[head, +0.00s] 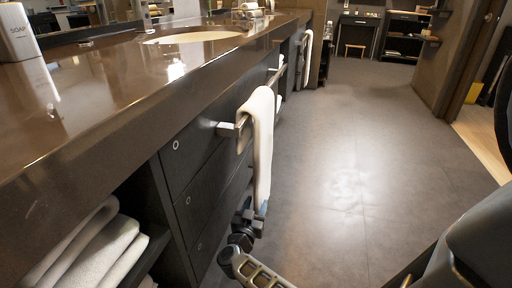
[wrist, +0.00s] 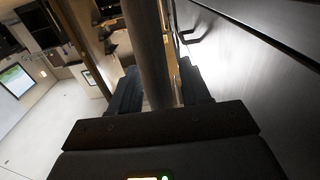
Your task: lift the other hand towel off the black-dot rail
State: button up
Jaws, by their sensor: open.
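A white hand towel (head: 261,140) hangs folded over a metal rail (head: 228,129) on the dark vanity front. A second white towel (head: 307,60) hangs farther along the vanity. I cannot make out a black dot on either rail. My gripper (head: 250,216) is low beside the drawers, at the lower end of the nearer towel. In the wrist view its two dark fingers (wrist: 160,88) are apart, with a grey upright strip (wrist: 151,45) between them. This looks like the hanging towel in shade; I cannot tell whether the fingers touch it.
The glossy brown counter (head: 110,85) overhangs dark drawers (head: 200,180) with ring marks. A soap bottle (head: 17,35) stands on it near a basin (head: 195,37). Folded towels (head: 95,255) lie on the open shelf at lower left. The grey floor (head: 350,140) to the right is clear.

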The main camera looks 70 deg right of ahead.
jog(key=d, duration=0.1)
jog(key=d+b, duration=0.1)
jog(key=shift+d+f, duration=0.25)
jog(key=shift+d, duration=0.05)
jog(key=shift+d+r, duration=0.15)
jog(key=shift+d, duration=0.35)
jog(key=shift+c, duration=0.5)
grip_shut()
